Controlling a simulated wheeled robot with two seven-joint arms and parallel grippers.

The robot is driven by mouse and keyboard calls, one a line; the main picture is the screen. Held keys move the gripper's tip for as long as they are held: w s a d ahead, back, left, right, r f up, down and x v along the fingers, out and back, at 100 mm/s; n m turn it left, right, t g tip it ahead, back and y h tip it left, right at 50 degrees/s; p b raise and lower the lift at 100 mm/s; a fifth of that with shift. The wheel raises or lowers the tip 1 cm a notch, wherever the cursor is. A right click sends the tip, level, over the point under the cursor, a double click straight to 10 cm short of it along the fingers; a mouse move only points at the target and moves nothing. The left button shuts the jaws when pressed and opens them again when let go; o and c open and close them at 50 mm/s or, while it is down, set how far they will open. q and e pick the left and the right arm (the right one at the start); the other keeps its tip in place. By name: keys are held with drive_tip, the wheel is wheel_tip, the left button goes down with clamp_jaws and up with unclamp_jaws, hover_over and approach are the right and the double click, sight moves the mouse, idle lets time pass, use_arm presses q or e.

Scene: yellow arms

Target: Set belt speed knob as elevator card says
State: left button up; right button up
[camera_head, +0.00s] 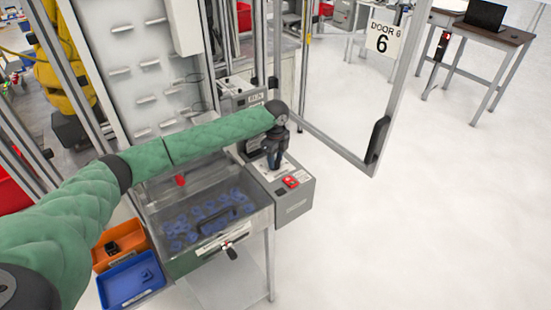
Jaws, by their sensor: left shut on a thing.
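My left arm, in a green sleeve, reaches in from the left to a grey control box (295,200) beside the clear-lidded hopper. My left gripper (273,163) points down at the white label plate on top of the box. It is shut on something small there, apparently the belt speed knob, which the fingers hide. The knob's pointer and scale cannot be read. A red switch (291,181) sits on the box to the right of the fingers. I cannot identify the elevator card; a small label (256,98) on a grey unit behind is too small to read. My right gripper is not in view.
The hopper (242,228) holds blue parts under a clear lid. An orange bin (103,262) and a blue bin (106,296) stand at its left. An open framed door with a "DOOR 6" sign (383,38) stands behind right. The floor at right is clear.

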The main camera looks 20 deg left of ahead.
use_arm(q)
drive_tip(key=shift+r+m, duration=0.15)
drive_tip(key=shift+m, duration=0.25)
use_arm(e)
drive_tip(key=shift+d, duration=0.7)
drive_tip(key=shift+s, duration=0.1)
